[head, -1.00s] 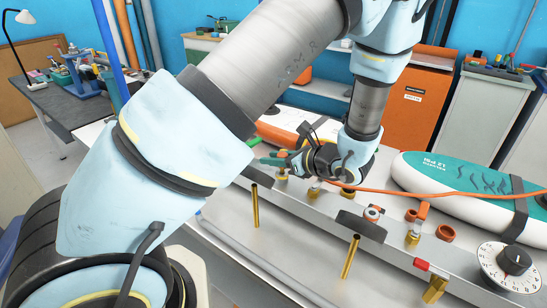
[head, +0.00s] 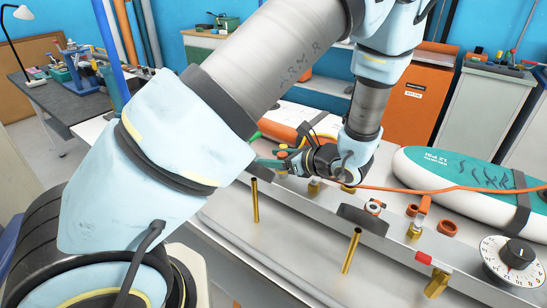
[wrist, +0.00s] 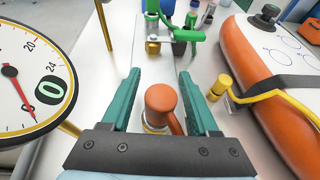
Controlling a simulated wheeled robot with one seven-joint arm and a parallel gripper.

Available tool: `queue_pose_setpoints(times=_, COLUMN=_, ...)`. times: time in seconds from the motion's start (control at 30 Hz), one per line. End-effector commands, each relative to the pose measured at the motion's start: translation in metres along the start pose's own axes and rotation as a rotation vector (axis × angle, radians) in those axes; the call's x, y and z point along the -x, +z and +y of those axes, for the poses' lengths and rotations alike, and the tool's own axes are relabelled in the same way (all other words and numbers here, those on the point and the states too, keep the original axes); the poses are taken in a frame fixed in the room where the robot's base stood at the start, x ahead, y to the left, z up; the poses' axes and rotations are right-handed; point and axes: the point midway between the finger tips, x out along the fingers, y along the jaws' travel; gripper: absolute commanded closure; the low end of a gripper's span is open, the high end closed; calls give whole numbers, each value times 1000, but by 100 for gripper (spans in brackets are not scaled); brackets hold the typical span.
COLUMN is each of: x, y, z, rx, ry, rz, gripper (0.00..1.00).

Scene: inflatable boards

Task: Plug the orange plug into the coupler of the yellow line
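My gripper (wrist: 160,77) has teal fingers standing apart. An orange plug (wrist: 162,102) with a bent top lies between them, with gaps showing on both sides. A pale and brass ring shows at the plug's lower left; whether it sits in a fitting is hidden. In the head view my gripper (head: 266,157) is low over the far side of the metal rail, with an orange piece at its fingers. A yellow line (wrist: 268,94) with a yellow end piece (wrist: 222,84) lies just right of the right finger in the wrist view.
A green fitting and line (wrist: 178,34) stand ahead of the fingers. A dial gauge (wrist: 32,85) is at left, an orange-sided board (wrist: 262,65) at right. In the head view, an orange hose (head: 450,190) crosses the bench, and brass posts (head: 351,252) stand along the rail (head: 320,212).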

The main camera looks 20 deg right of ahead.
Motion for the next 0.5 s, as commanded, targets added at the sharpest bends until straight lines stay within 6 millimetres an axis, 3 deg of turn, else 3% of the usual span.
queue_pose_setpoints(times=0.33, x=2, y=0, z=0, rx=0, ry=-1, rz=0, gripper=32)
queue_pose_setpoints(times=0.5, x=22, y=-2, z=-1, rx=2, ry=-4, rz=2, gripper=32)
